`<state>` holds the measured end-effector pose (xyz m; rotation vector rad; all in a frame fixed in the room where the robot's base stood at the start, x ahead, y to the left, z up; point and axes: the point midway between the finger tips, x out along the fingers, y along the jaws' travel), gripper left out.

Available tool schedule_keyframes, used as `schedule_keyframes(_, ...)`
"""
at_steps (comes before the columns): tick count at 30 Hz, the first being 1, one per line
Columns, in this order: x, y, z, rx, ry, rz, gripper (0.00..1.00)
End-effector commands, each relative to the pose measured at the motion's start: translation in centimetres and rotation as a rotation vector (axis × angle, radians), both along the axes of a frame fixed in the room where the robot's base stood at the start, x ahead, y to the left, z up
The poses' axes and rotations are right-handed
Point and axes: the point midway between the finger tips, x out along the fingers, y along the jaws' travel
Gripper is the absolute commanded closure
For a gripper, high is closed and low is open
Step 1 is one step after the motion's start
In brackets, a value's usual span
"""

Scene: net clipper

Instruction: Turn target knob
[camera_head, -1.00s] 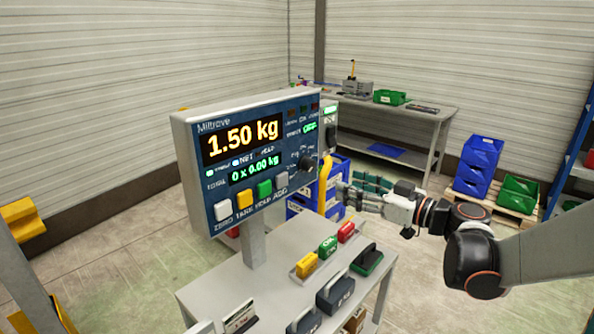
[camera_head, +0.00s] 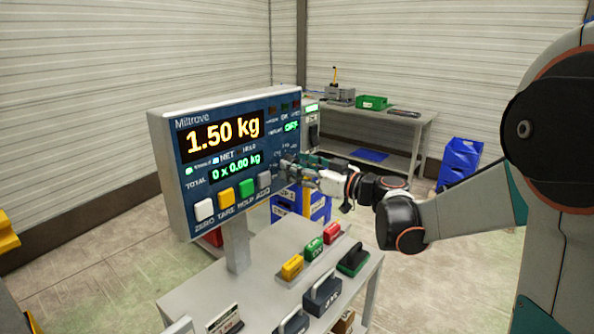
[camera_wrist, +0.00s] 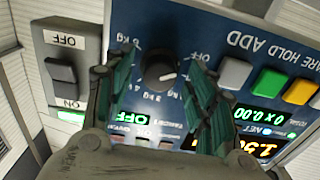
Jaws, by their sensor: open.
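The target knob (camera_wrist: 159,70) is a dark round dial with a white pointer line on the blue panel of the scale display (camera_head: 226,128). In the wrist view it shows between the two green fingers of my gripper (camera_wrist: 160,85), which is open. One finger is on each side of the knob, and I cannot tell whether either touches it. Printed weight marks surround the knob. In the head view my gripper (camera_head: 300,166) is at the panel's right edge and mostly covers the knob (camera_head: 287,166). The display reads 1.50 kg and 0 x 0.00 kg.
A grey switch box (camera_wrist: 62,75) marked OFF and ON is beside the panel. White, yellow, green and grey buttons line the panel's lower edge. Below, a grey table (camera_head: 262,262) holds weights and coloured blocks. A workbench (camera_head: 400,115) stands behind.

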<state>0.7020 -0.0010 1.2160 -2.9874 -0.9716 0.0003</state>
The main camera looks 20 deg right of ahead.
Motion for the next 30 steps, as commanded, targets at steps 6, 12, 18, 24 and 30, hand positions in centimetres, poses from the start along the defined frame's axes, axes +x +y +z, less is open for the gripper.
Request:
schedule_keyframes(6,0.56,0.37,0.03,0.000,0.000,-0.001,0.49)
schedule_keyframes(12,0.54,0.37,0.04,0.000,0.000,-0.001,0.54)
schedule_keyframes(18,0.53,0.36,0.04,0.000,0.000,-0.001,0.94)
schedule_keyframes(24,0.54,0.37,0.05,0.003,0.002,-0.001,0.94)
schedule_keyframes(30,0.55,0.38,0.09,0.042,0.031,-0.001,0.94)
